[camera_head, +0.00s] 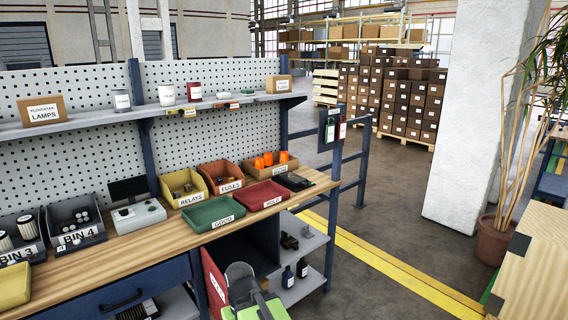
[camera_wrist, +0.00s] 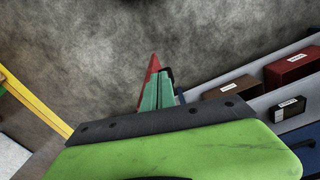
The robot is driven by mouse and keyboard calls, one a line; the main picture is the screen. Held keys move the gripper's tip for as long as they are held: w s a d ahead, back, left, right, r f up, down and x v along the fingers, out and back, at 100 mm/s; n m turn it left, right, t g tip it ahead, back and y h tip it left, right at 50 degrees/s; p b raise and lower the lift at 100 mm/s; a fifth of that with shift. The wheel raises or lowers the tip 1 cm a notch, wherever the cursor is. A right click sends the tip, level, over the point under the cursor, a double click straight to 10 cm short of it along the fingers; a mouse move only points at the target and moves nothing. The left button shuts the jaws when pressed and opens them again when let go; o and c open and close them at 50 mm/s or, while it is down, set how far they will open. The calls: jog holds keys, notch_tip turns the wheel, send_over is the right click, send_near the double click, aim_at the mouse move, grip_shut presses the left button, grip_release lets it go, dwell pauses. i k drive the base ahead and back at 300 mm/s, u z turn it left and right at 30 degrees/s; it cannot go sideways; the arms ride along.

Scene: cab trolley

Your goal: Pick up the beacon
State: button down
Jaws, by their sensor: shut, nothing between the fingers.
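Several small orange beacons (camera_head: 268,160) stand in an open brown cardboard box with a white label at the back right of the workbench. I cannot tell their exact shape at this size. My gripper (camera_head: 240,272) is low in front of the bench, below the green tray and well apart from the beacons. In the wrist view my gripper (camera_wrist: 155,85) is shut and empty, pointing over bare grey floor. No beacon shows in the wrist view.
A green tray (camera_head: 214,213) and a red tray (camera_head: 262,195) lie on the wooden bench top in front of the beacon box. A shelf runs above. A blue post stands at the bench's right end.

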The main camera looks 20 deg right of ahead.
aim_at(284, 155)
jog(key=u, duration=0.1)
jog(key=k, duration=0.55)
jog(key=z, duration=1.9)
jog(key=i, duration=4.1)
jog(key=u, duration=2.3)
